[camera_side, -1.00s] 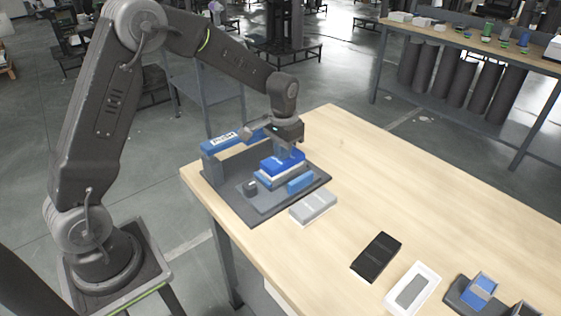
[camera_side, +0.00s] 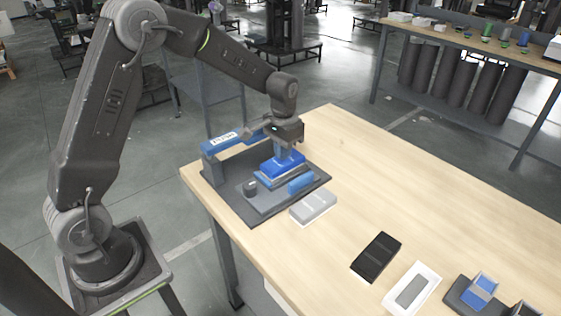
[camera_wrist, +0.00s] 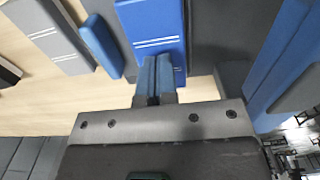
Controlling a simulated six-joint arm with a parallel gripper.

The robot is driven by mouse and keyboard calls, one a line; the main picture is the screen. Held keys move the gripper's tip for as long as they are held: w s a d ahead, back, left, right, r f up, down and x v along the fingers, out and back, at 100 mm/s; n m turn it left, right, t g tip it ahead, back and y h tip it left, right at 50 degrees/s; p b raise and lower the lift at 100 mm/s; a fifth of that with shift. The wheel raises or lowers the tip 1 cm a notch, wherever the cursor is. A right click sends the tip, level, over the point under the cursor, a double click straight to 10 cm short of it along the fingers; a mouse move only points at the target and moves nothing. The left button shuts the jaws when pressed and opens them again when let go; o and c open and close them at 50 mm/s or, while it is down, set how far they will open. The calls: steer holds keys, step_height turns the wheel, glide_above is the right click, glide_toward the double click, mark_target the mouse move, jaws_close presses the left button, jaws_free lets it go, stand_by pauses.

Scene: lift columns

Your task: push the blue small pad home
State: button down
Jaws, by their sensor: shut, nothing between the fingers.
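The blue pad (camera_side: 279,165) lies on a light-edged, stacked block on the dark fixture plate. In the wrist view the blue pad (camera_wrist: 153,25) is a flat rectangle with pairs of white stripes. My gripper (camera_side: 284,153) is shut and points down at the pad. In the wrist view its closed fingertips (camera_wrist: 156,68) overlap the pad's near end; nothing is held between them. Contact looks likely, but I cannot tell exactly. The fingers hide part of the pad.
A blue-topped arm (camera_side: 224,140) of the fixture rises behind. A grey box (camera_side: 313,206), black box (camera_side: 376,257) and white tray (camera_side: 426,272) lie to the right.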

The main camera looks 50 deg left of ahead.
step_height(320, 180, up, 8)
steer(key=shift+r, duration=0.15)
stand_by(0.6)
stand_by(0.4)
steer(key=s+d+r+t, duration=0.35)
steer(key=s+r, duration=0.55)
steer(key=s, duration=0.4)
steer(key=s+d+f+t, duration=0.1)
steer(key=s+d+t, duration=0.1)
steer(key=s, duration=0.9)
steer(key=shift+s+d, duration=0.3)
steer(key=shift+d, duration=0.1)
